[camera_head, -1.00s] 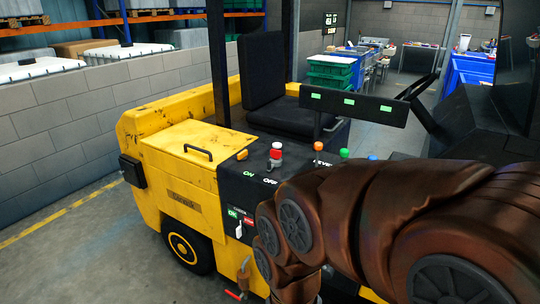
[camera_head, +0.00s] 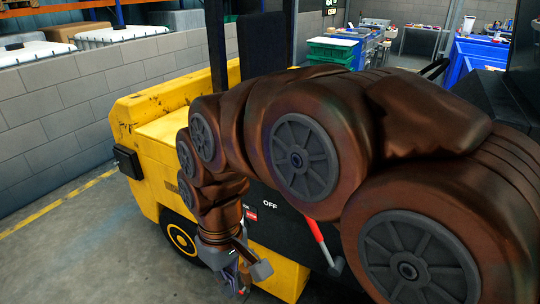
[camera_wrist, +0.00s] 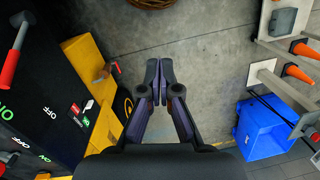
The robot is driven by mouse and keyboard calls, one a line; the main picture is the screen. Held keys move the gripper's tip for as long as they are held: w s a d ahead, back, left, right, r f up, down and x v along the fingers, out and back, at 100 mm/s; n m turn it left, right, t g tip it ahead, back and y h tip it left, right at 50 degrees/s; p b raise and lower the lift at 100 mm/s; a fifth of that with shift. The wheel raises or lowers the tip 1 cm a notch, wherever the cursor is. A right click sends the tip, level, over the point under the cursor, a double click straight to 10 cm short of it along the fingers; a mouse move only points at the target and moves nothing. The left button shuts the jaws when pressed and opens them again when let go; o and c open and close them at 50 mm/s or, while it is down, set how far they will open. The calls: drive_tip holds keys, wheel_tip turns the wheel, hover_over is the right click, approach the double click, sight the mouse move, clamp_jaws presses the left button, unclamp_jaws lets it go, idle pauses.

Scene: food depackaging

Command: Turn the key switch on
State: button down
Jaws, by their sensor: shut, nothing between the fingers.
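The key switch, a small white key-like part (camera_wrist: 89,104), sits beside a red label and a green label (camera_wrist: 80,121) on the black side panel in the wrist view. In the head view my arm hides it, and only the red label (camera_head: 250,214) shows. My gripper (camera_wrist: 159,68) has its fingers together with nothing between them. It points down over the concrete floor, to the right of the key and apart from it. In the head view my gripper (camera_head: 243,278) hangs low in front of the yellow vehicle's side.
The yellow vehicle (camera_head: 128,108) has a black panel with a red-handled lever (camera_head: 318,240). An orange-brown handle (camera_wrist: 106,71) sticks out near the key. Blue bin (camera_wrist: 262,128) and orange cones (camera_wrist: 306,50) stand at the right of the wrist view. Floor below the gripper is clear.

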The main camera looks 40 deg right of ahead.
drive_tip(key=w+d+r+n+t+y+b, duration=0.1)
drive_tip(key=w+d+r, duration=0.2)
drive_tip(key=w+d, duration=0.65)
drive_tip(key=w+d+r+n+t+y, duration=0.1)
drive_tip(key=w+d+r+t, duration=0.15)
drive_tip(key=w+d, duration=0.7)
drive_tip(key=w+d+f+t+h+b, duration=0.1)
drive_tip(key=w+d, duration=0.2)
drive_tip(key=d, duration=1)
drive_tip(key=w+d+f+t+h, duration=0.1)
drive_tip(key=w+d+f, duration=0.1)
drive_tip(key=d, duration=1.2)
drive_tip(key=p+x, duration=0.1)
drive_tip(key=x, duration=0.2)
drive_tip(key=p+x, duration=0.1)
drive_tip(key=x, duration=0.2)
drive_tip(key=p+x, duration=0.1)
drive_tip(key=x, duration=0.1)
drive_tip(key=shift+w+a+f, duration=0.25)
drive_tip(key=shift+a+f, duration=0.1)
drive_tip(key=shift+w+a+f+p, duration=0.1)
drive_tip(key=shift+w+p, duration=0.3)
drive_tip(key=shift+w, duration=0.2)
drive_tip(key=shift+w+a+f+p, duration=0.15)
drive_tip(key=shift+w+p, duration=0.2)
drive_tip(key=shift+w, duration=0.3)
drive_tip(key=shift+w+a+p, duration=0.25)
drive_tip(key=shift+w+p, duration=0.05)
drive_tip(key=shift+w, duration=0.5)
drive_tip(key=shift+f, duration=0.1)
